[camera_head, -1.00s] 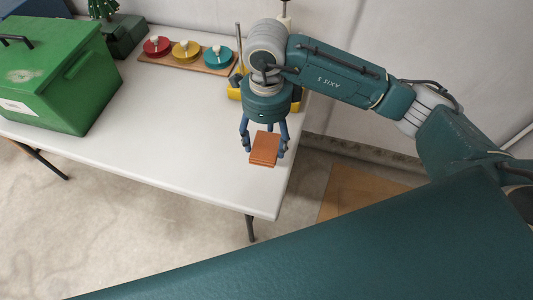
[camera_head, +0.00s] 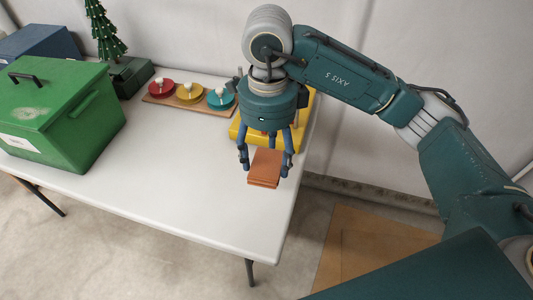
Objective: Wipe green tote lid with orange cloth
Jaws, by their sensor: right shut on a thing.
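The green tote (camera_head: 68,128) stands at the left of the white table, its lid (camera_head: 50,92) on, with a dark handle on top. A pale smudge (camera_head: 28,114) shows on the lid. My right gripper (camera_head: 265,160) points down over the right end of the table, shut on the folded orange cloth (camera_head: 264,169). The cloth shows between its blue fingers; I cannot tell the exact gap to the table. My left gripper is not in view.
A wooden board (camera_head: 191,104) with red, yellow and teal knobbed discs lies at the back. A yellow object (camera_head: 239,134) stands behind my right gripper. A small tree (camera_head: 105,35) and a blue box (camera_head: 45,43) are behind the tote. The table's (camera_head: 190,185) middle is clear.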

